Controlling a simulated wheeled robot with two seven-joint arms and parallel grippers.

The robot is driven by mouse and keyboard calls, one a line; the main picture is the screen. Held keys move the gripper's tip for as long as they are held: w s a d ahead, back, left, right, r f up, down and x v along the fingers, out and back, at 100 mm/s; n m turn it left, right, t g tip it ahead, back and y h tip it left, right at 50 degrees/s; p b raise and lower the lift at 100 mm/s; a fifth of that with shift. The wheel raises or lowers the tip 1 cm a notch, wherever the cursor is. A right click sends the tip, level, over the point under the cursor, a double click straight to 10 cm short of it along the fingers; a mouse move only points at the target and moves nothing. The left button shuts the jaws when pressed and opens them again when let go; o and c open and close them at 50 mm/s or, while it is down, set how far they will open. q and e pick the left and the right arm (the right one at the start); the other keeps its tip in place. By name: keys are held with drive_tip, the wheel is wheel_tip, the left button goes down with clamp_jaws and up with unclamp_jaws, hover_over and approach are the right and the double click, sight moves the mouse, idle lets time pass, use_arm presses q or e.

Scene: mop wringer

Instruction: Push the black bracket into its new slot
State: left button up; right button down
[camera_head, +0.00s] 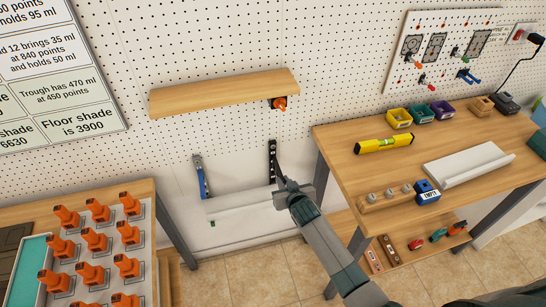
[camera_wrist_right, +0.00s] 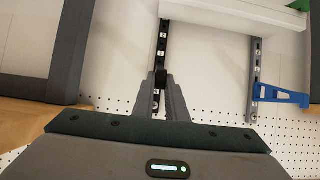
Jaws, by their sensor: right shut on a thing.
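My right gripper (camera_head: 284,183) is at the right-hand wall rail (camera_head: 272,158) in the head view. In the right wrist view, its fingers (camera_wrist_right: 162,92) are closed around a small black piece, which looks like the black bracket (camera_wrist_right: 160,77), in front of the dark numbered rail (camera_wrist_right: 165,38). Most of the bracket is hidden by the fingers, and I cannot tell whether it is seated in a slot. A blue bracket (camera_head: 201,178) is on the other rail; it also shows in the right wrist view (camera_wrist_right: 281,93). My left gripper is not in view.
A white trough (camera_head: 235,207) lies low along the wall between the rails. A wooden shelf (camera_head: 225,92) is above. A workbench (camera_head: 340,150) with a yellow level (camera_head: 383,144) stands close on the right. A table with orange parts (camera_head: 95,240) stands on the left.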

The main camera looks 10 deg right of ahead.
drive_tip(key=shift+w+r, duration=0.1)
drive_tip(key=shift+w, duration=0.8)
idle(0.7)
drive_tip(key=c, duration=1.7)
unclamp_jaws()
drive_tip(key=shift+s, duration=0.2)
drive_tip(key=b+v, duration=0.3)
drive_tip(key=v, duration=1.4)
